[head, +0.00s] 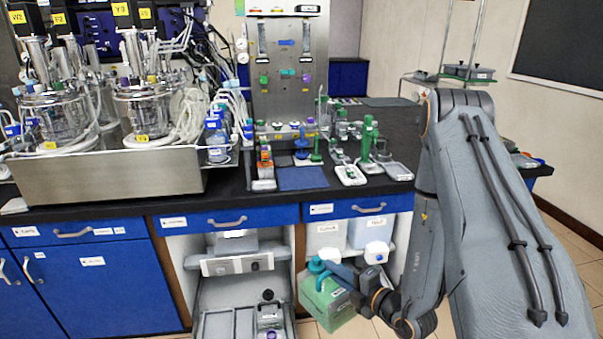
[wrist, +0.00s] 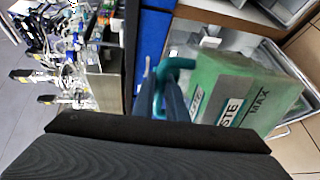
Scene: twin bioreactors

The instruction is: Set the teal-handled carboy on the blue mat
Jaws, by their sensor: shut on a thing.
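The carboy (head: 333,306) is a green container with a teal handle. In the head view my gripper (head: 326,272) is shut on the teal handle, and the carboy hangs tilted in front of the open lower shelves, below the bench top. In the wrist view the carboy (wrist: 240,92) shows at the right with "WASTE" and "MAX" markings, and its teal handle (wrist: 172,76) is at my gripper (wrist: 172,98). The blue mat (head: 302,179) lies flat on the black bench top, above and left of the carboy, with its surface bare.
Bottles and green-topped items (head: 368,148) stand behind and right of the mat, with small trays (head: 350,175) beside it. A metal tray with glass reactors (head: 110,170) fills the left bench. White containers (head: 325,237) stand on the shelf behind the carboy.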

